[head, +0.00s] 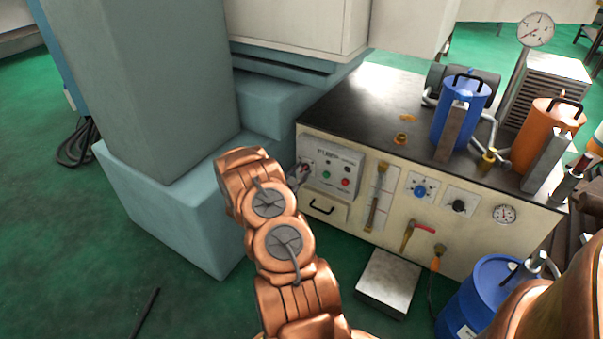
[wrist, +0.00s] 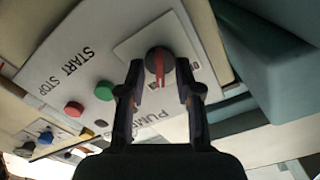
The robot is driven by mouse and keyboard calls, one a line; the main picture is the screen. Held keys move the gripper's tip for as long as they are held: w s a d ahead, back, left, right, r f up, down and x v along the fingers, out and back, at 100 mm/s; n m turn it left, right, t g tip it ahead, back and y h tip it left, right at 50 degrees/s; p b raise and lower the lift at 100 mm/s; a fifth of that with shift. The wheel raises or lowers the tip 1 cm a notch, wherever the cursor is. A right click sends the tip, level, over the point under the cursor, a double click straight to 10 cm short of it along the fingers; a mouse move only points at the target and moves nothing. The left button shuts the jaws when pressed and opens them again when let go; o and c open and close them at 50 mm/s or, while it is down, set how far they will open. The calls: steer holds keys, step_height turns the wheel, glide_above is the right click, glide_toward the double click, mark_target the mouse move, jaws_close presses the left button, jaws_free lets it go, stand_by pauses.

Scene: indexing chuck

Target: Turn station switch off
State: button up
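The station switch (wrist: 157,62) is a dark round knob with a red bar, on a pale plate at the end of the white control panel (wrist: 85,50). In the wrist view its red bar runs roughly up and down the picture; the small labels beside it are too blurred to read surely. My gripper (wrist: 161,75) is open, with one finger on each side of the knob and gaps showing. In the head view my gripper (head: 302,172) is at the panel's left end and mostly hides the switch.
Green (wrist: 104,91) and red (wrist: 73,109) buttons marked START and STOP sit beside the switch. The cream station cabinet (head: 465,225) carries more knobs, a gauge and a red-handled valve (head: 420,230). Blue (head: 462,112) and orange (head: 545,135) cylinders stand on top. A grey-green machine base (head: 185,205) is close left.

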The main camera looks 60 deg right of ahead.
steer(key=shift+d, duration=0.1)
jaws_close()
steer(key=shift+r+n+p, duration=0.1)
steer(key=shift+n+p, duration=0.2)
steer(key=shift+p, duration=0.05)
stand_by(0.3)
steer(key=shift+w+n+p, duration=0.15)
steer(key=shift+n+p, duration=4)
steer(key=shift+n, duration=1.55)
